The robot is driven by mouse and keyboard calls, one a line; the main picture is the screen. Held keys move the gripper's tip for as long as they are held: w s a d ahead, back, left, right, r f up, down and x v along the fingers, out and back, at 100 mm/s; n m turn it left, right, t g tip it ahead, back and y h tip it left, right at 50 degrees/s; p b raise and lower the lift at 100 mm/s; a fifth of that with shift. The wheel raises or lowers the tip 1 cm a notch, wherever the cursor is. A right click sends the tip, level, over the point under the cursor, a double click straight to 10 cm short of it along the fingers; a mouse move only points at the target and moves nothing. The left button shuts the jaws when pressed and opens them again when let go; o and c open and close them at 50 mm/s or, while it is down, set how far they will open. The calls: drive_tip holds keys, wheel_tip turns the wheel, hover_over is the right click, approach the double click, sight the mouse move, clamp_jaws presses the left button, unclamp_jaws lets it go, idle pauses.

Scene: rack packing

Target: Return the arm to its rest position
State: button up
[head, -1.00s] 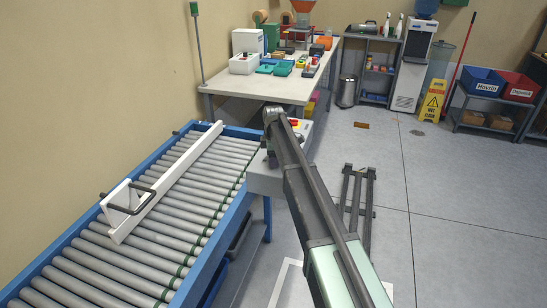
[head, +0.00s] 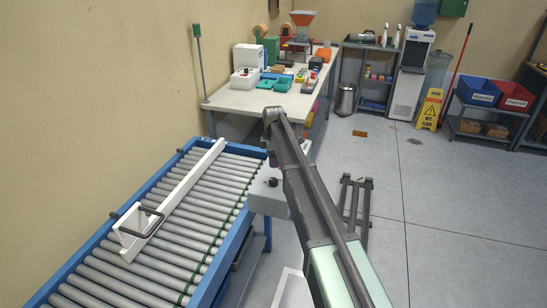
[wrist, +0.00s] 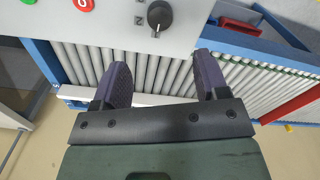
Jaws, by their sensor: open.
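My arm (head: 310,210) reaches up from the lower right in the head view, over the floor beside the roller conveyor. My gripper (wrist: 161,66) shows in the wrist view, with its two dark fingers spread apart and nothing between them. In that view the fingers lie just below a grey control box (wrist: 115,22) with a black knob, a red button and a green button. In the head view the gripper itself cannot be made out; the grey control box (head: 266,198) shows partly behind the arm.
The blue-framed roller conveyor (head: 217,262) runs along the left, with a white bar (head: 180,197) across its rollers. A cluttered workbench (head: 240,101) stands behind it. A dark metal frame (head: 355,205) lies on the floor right of the arm.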

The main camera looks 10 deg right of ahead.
drive_tip(key=shift+f, duration=0.15)
drive_tip(key=s+m, duration=1.6)
drive_tip(key=s, duration=2.4)
drive_tip(key=shift+m, duration=0.3)
